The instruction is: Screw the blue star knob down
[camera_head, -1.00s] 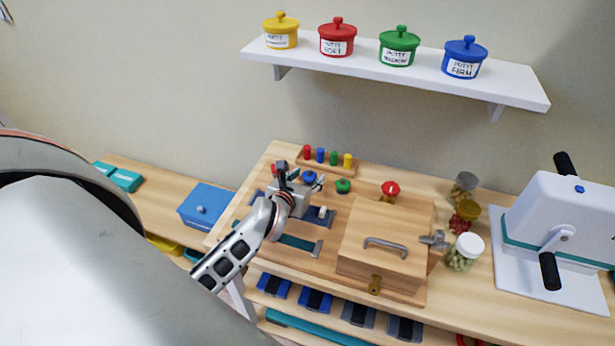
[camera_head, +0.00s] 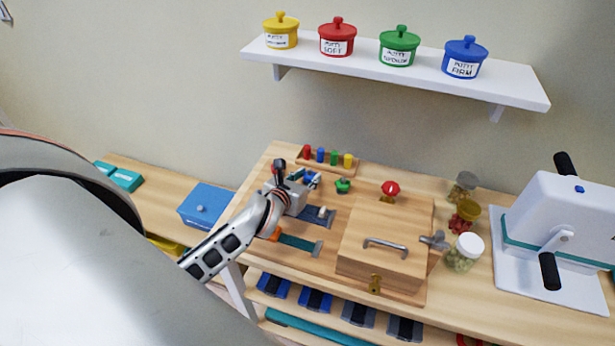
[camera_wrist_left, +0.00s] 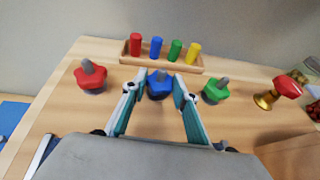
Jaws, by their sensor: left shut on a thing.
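The blue star knob (camera_wrist_left: 159,84) sits on its threaded stud on the wooden board, in the middle of the left wrist view. My left gripper (camera_wrist_left: 156,84) has its two teal-padded fingers on either side of the knob, shut on it. In the head view my left gripper (camera_head: 308,178) is over the knob's place and mostly hides it. A red star knob (camera_wrist_left: 91,75) is to the left and a green star knob (camera_wrist_left: 215,91) to the right, each on its own stud. My right gripper is not in view.
A peg rack (camera_wrist_left: 162,58) with coloured pegs stands just behind the knobs. Jars (camera_head: 464,250) stand beyond the box. A wall shelf (camera_head: 400,75) holds putty pots.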

